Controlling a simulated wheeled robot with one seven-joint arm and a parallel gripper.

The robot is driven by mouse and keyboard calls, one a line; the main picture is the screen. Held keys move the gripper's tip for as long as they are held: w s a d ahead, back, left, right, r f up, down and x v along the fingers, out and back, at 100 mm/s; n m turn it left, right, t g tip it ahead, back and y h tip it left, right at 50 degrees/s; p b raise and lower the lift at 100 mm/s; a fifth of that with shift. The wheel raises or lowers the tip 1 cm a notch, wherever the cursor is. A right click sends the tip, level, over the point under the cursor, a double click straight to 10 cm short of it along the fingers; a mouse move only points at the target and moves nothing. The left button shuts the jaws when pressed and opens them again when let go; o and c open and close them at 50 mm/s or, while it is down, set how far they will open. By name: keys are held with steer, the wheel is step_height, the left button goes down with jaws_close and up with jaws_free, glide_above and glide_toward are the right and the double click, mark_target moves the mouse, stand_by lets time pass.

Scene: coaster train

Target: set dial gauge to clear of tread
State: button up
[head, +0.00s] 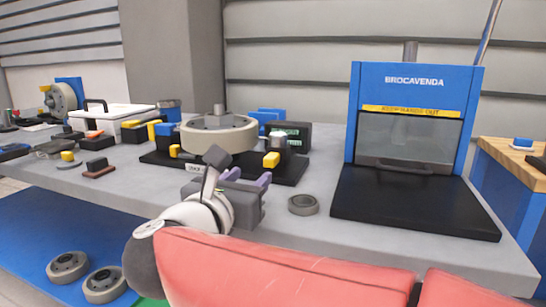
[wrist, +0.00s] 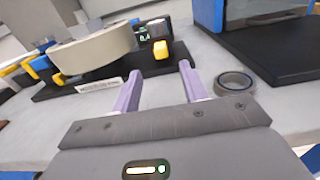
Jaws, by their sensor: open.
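A fixture with a large pale wheel (head: 218,134) on a black base stands on the grey bench; the wheel also shows in the wrist view (wrist: 100,50). At its right is a dark box with a green readout (head: 292,133), lit in the wrist view (wrist: 143,35). I cannot tell which part is the dial gauge or whether anything touches the tread. My gripper (head: 246,176), with purple fingers (wrist: 160,72), is open and empty, in front of the fixture and pointing towards its right end.
A dark ring (head: 303,204) lies on the bench right of my gripper. A blue press (head: 413,85) with a black base (head: 415,205) stands further right. A white case (head: 112,117) and small blocks crowd the left. More wheels (head: 68,266) lie on a blue surface at the lower left.

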mark_target(268, 160)
steer(key=p+x, duration=0.1)
steer(key=x, duration=1)
steer(key=shift+w+p, duration=0.1)
steer(key=shift+p, duration=0.3)
jaws_close()
